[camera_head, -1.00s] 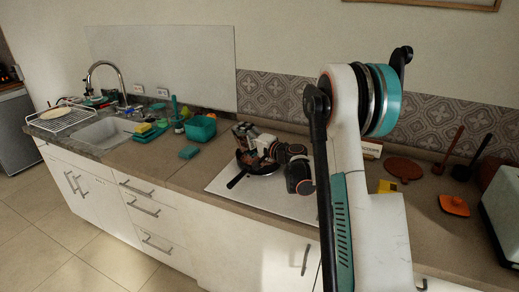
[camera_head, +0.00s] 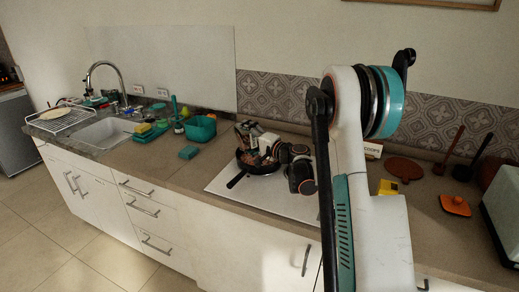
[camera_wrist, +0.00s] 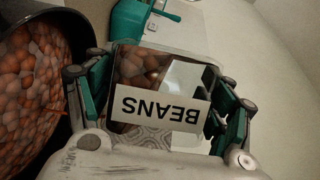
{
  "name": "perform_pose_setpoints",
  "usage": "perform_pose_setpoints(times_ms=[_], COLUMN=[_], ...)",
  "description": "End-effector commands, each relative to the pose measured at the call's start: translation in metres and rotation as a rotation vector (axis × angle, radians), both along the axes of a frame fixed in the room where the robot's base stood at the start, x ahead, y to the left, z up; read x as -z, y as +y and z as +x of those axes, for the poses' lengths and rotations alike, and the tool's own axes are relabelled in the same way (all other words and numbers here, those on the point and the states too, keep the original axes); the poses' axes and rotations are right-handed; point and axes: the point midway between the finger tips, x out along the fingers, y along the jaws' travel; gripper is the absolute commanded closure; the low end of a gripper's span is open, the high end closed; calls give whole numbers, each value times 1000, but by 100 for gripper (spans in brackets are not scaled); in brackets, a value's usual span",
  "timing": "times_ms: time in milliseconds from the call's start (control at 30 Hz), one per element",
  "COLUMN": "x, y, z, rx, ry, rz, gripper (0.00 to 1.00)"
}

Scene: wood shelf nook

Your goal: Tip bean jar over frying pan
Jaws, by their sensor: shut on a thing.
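My gripper (camera_wrist: 158,105) is shut on the bean jar (camera_wrist: 140,62), a clear jar with a white BEANS label that reads upside down in the wrist view. Some brown beans show inside the jar. My arm hides part of the pan in the head view.
The pan rests on a white board (camera_head: 285,200). A teal bin (camera_head: 201,129) and a teal sponge (camera_head: 188,152) stand left of it, near the sink (camera_head: 103,133). An orange item (camera_head: 455,205) and a toaster (camera_head: 502,215) are at the right.

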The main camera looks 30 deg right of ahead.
Motion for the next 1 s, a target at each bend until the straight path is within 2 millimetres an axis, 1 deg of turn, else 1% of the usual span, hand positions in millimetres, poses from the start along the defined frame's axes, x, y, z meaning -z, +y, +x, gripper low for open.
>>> perform_pose_setpoints(times_ms=[1000], x=[-4], y=[-4], z=[0], rx=[0], ry=[-5], rz=[105], gripper=[68])
